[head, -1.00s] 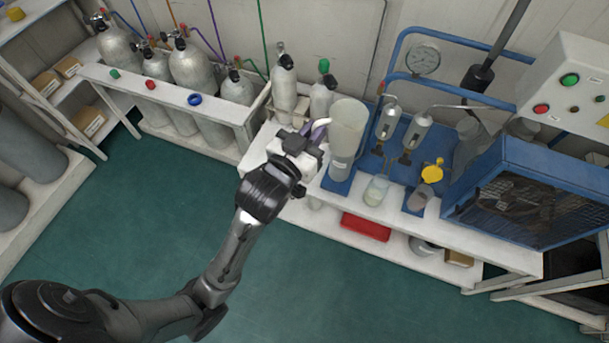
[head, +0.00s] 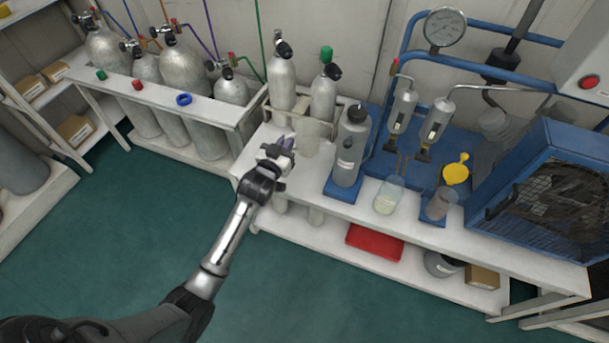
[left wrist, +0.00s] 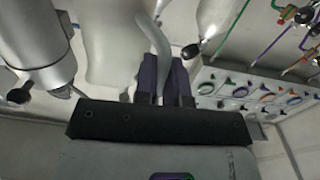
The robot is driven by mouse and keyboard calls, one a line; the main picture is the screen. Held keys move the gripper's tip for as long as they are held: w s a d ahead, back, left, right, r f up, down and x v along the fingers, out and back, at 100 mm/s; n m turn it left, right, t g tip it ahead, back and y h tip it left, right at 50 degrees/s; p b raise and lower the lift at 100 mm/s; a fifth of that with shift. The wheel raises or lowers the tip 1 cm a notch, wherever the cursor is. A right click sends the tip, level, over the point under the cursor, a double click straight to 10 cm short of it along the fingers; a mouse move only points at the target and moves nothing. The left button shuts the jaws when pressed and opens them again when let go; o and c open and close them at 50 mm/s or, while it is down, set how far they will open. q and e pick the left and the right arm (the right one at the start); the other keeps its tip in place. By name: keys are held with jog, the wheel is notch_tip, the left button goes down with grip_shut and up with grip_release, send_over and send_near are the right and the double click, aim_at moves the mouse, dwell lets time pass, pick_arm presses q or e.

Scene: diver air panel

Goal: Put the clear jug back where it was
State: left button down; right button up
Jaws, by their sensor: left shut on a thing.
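The clear jug (head: 309,143) is a pale, translucent vessel at the left end of the white bench, in front of two silver cylinders. My left gripper (head: 284,146) is beside it on its left, with purple fingers. In the left wrist view the jug's body (left wrist: 113,45) fills the upper middle, and its curved handle (left wrist: 154,48) passes between the purple fingers (left wrist: 166,82), which are shut on it. The jug looks upright; I cannot tell whether its base touches the bench. My right gripper is not in view.
A grey bottle (head: 350,146) stands on a blue pad (head: 342,190) just right of the jug. A glass beaker (head: 389,194), a second small cup (head: 441,202) and a yellow part (head: 456,172) are further right. Silver cylinders (head: 281,82) stand close behind the jug.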

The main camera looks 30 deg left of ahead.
pick_arm(q)
jog(key=f+b, duration=0.1)
jog(key=f, duration=0.2)
jog(key=a+f+b, duration=0.1)
jog(key=f, duration=0.2)
jog(key=w+f+b, duration=0.1)
jog(key=f+b, duration=0.1)
jog(key=f, duration=0.1)
jog(key=shift+a+f, duration=0.2)
jog(key=shift+a, duration=0.2)
notch_tip(320, 180, down, 3)
jog(key=shift+f+b, duration=0.15)
jog(key=shift+b, duration=1)
jog(key=shift+f, duration=0.1)
jog(key=c, duration=1.2)
grip_release()
